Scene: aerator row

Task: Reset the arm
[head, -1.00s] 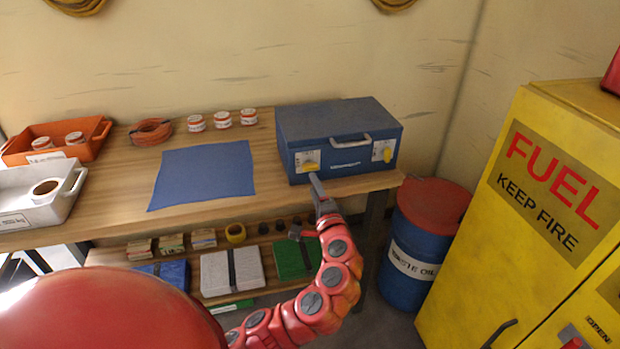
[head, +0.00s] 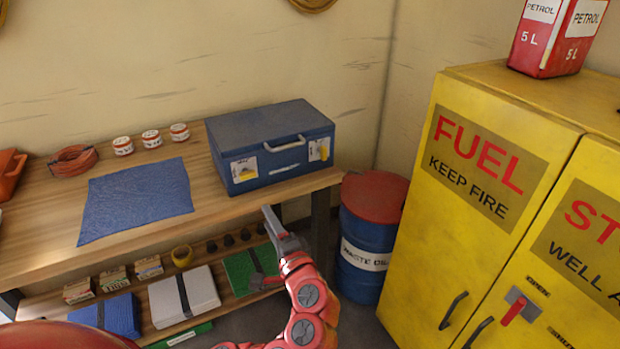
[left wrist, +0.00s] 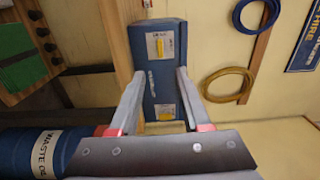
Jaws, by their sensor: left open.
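My left gripper (head: 262,247) is at the end of my red arm, in front of the bench's right end. It is open and empty, with its fingers spread. It is below and in front of the blue metal box (head: 268,132), apart from it. In the left wrist view the open fingers (left wrist: 160,76) frame the box (left wrist: 172,35), which lies beyond them. The box is closed, with a grey handle and two yellow latches on white plates. My right gripper is out of view.
The wooden bench (head: 52,237) holds a blue cloth (head: 135,200) and several small cans. A waste oil drum (head: 370,225) stands right of the bench. A yellow fuel cabinet (head: 430,240) is farther right, with a petrol can (head: 540,50) on top. The lower shelf holds several boxes.

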